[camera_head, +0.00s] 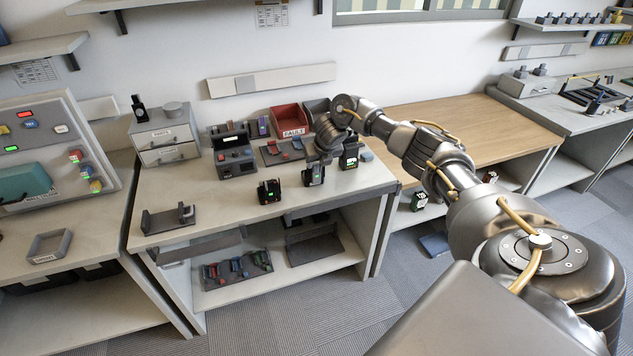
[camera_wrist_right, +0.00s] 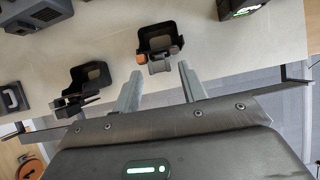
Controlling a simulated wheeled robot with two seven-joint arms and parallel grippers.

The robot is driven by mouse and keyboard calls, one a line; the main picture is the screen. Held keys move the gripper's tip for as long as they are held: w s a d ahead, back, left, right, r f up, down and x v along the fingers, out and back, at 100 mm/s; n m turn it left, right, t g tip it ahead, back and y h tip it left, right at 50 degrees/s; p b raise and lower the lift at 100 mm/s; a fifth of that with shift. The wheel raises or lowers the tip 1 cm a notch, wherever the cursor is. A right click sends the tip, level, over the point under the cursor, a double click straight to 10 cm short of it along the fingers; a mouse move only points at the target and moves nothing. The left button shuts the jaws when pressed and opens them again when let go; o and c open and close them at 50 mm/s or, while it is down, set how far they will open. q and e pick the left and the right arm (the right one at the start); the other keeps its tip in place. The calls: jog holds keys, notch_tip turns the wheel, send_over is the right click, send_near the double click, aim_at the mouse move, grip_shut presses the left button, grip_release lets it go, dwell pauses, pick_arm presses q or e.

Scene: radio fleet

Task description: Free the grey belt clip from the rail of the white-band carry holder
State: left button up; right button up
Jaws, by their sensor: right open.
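A dark carry holder (camera_wrist_right: 160,38) stands near the bench's front edge in the right wrist view, with an orange piece at its side. A grey belt clip (camera_wrist_right: 160,65) shows at its near side. I cannot make out the white band or how the clip sits on the rail. My right gripper (camera_wrist_right: 160,73) is open, its two fingers apart on either side of the clip; I cannot tell whether they touch it. In the head view this holder appears to be the middle one (camera_head: 313,176), just below my right gripper (camera_head: 324,156). My left gripper is not in view.
A second dark holder (camera_head: 269,191) stands to the left, also in the wrist view (camera_wrist_right: 90,78). A device with a green display (camera_head: 349,158) stands close on the right. A grey console (camera_head: 235,160) and red bin (camera_head: 290,121) are behind.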

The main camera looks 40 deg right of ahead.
jog(key=shift+w+f, duration=0.15)
jog(key=shift+f, duration=0.1)
dwell(0.3)
grip_shut()
jog(key=shift+r, duration=0.2)
dwell(0.5)
notch_tip(320, 180, up, 6)
jog(key=p, duration=0.5)
jog(key=shift+r+p, duration=0.2)
jog(key=shift+p, duration=0.2)
dwell(0.5)
